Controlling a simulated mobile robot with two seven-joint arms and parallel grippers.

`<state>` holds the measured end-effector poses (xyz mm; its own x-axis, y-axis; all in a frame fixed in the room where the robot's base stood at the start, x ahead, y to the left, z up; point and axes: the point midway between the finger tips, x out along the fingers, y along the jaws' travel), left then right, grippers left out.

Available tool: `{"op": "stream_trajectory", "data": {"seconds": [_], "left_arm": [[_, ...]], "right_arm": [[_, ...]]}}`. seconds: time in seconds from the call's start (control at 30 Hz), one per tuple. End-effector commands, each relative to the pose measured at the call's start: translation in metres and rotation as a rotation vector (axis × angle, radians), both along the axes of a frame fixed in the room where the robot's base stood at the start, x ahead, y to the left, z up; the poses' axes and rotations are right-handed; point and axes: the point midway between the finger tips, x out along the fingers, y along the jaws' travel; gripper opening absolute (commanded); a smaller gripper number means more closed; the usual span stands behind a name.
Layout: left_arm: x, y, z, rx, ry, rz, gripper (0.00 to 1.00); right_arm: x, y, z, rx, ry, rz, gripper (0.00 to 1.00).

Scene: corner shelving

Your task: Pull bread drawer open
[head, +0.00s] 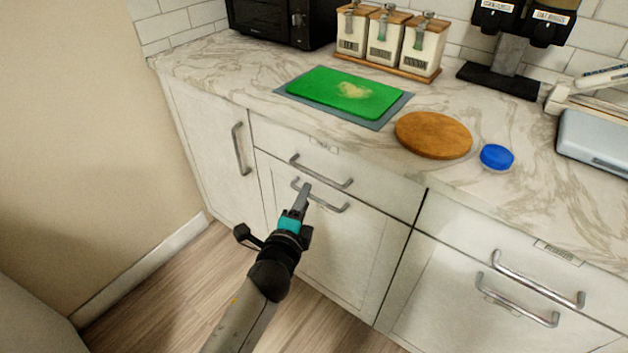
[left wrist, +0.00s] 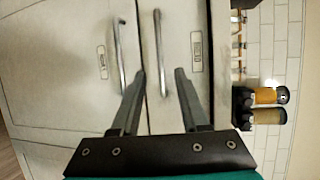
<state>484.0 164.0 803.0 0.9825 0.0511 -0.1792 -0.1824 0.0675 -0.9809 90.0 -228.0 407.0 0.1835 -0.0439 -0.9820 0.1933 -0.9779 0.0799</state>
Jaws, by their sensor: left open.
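A white upper drawer (head: 375,187) below the counter has a grey bar handle (head: 322,173) and a small label (head: 323,146) too small to read. The handle also shows in the left wrist view (left wrist: 160,55), where the picture is turned sideways. My left gripper (head: 305,188) is open and empty in front of the cabinet. In the left wrist view its fingertips (left wrist: 160,73) lie on either side of the upper drawer's handle; whether they reach around it I cannot tell. The drawer looks shut. My right gripper is not in view.
A second bar handle (head: 322,198) sits just below, on the lower front. Another drawer with a bar handle (head: 538,282) is at the right. The marble counter holds a green board (head: 330,88), a round wooden board (head: 433,135) and a blue lid (head: 496,157). A wall stands at the left.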

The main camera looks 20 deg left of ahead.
Motion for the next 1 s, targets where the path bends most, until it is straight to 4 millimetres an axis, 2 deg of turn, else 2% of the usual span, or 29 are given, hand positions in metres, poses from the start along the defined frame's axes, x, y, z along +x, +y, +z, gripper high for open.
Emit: {"op": "stream_trajectory", "data": {"seconds": [0.23, 0.37, 0.5, 0.7, 1.0], "left_arm": [[0.039, 0.002, -0.008, 0.001, -0.001, -0.001, 0.45], [0.055, 0.002, -0.012, 0.001, -0.001, -0.001, 0.45], [0.071, 0.003, -0.014, 0.000, 0.000, -0.001, 0.45], [0.085, 0.004, -0.017, 0.000, 0.000, -0.001, 0.45], [0.092, 0.004, -0.017, -0.001, 0.001, -0.001, 0.45]], "right_arm": [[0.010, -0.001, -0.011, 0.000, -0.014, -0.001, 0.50], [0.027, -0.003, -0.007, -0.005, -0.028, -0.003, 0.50], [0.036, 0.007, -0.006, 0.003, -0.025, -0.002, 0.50], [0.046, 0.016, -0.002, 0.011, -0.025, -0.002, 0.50], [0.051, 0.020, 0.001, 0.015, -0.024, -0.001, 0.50]]}}
